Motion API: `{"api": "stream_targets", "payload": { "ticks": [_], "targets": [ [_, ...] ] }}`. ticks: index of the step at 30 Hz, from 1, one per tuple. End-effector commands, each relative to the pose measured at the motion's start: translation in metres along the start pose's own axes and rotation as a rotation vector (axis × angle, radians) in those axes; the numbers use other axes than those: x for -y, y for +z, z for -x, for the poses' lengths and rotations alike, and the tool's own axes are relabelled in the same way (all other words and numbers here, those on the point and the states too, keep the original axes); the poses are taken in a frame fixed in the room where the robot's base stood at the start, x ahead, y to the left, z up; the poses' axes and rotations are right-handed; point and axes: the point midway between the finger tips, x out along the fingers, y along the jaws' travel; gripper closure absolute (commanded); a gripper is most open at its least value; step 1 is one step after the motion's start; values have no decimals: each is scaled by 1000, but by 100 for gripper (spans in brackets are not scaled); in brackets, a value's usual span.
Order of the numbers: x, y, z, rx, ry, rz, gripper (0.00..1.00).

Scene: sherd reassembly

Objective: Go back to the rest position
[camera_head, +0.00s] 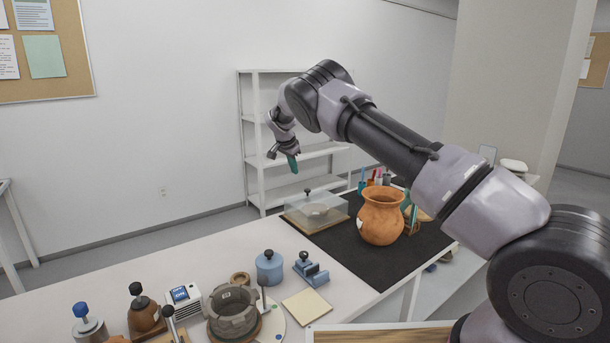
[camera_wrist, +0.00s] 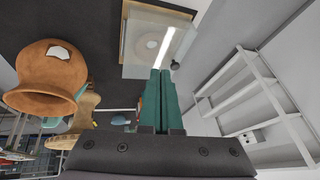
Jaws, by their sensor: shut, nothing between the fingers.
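My gripper (camera_head: 292,163) is raised in the air above the table, in front of the white shelf. In the wrist view its two green fingers (camera_wrist: 159,75) are together with nothing between them. An orange-brown clay pot (camera_head: 381,216) stands upright on the black mat to the right of the gripper. The pot also shows at the left of the wrist view (camera_wrist: 40,85), with a pale patch on its side. A clear box (camera_head: 316,212) with a dark knob stands on the mat below the gripper, apart from it.
A white shelf (camera_head: 255,140) stands against the wall behind the table. The black mat (camera_head: 400,265) covers the table's right part. A blue lidded jar (camera_head: 269,267), a blue clamp-like tool (camera_head: 310,269), a grey ring-shaped vessel (camera_head: 234,313) and several knobbed tools crowd the front.

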Motion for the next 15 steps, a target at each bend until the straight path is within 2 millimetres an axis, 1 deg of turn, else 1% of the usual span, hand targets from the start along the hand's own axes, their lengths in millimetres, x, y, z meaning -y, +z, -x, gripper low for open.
{"api": "stream_targets", "payload": {
  "ticks": [1,5,8,11,14,15],
  "targets": [
    [-1,-6,7,5,-4,-6,100],
    [-10,-24,20,19,-6,-21,100],
    [-19,-41,34,33,-8,-34,100],
    [-32,-60,52,52,-13,-50,100],
    [-48,-82,73,73,-21,-66,100],
    [-55,-91,84,83,-27,-73,100]
  ]
}}
